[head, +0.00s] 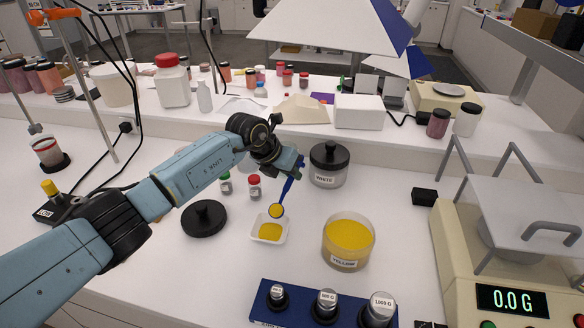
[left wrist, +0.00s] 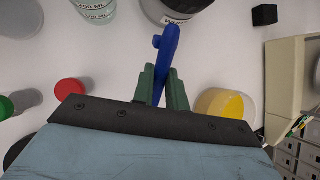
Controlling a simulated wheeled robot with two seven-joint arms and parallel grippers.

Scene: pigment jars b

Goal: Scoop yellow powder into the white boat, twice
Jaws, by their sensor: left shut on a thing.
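My left gripper (head: 295,168) is shut on the blue handle of a scoop (head: 287,187); the blue handle also shows between the green fingers in the left wrist view (left wrist: 166,55). The scoop points down, and its bowl shows yellow powder (head: 277,210). The bowl is over the back of the white boat (head: 284,236); I cannot tell whether they touch. Yellow powder (head: 269,231) lies in the boat. The open jar labelled YELLOW (head: 346,262), holding yellow powder, stands to the right of the boat; part of it shows in the left wrist view (left wrist: 224,104). My right gripper is not in view.
A black lid (head: 204,217) lies left of the boat. A closed WHITE jar (head: 328,166) and small red-capped (head: 254,187) and green-capped (head: 225,183) bottles stand behind. Weights in a blue block (head: 300,312) are in front. A balance (head: 500,265) reading 0.0 is at right.

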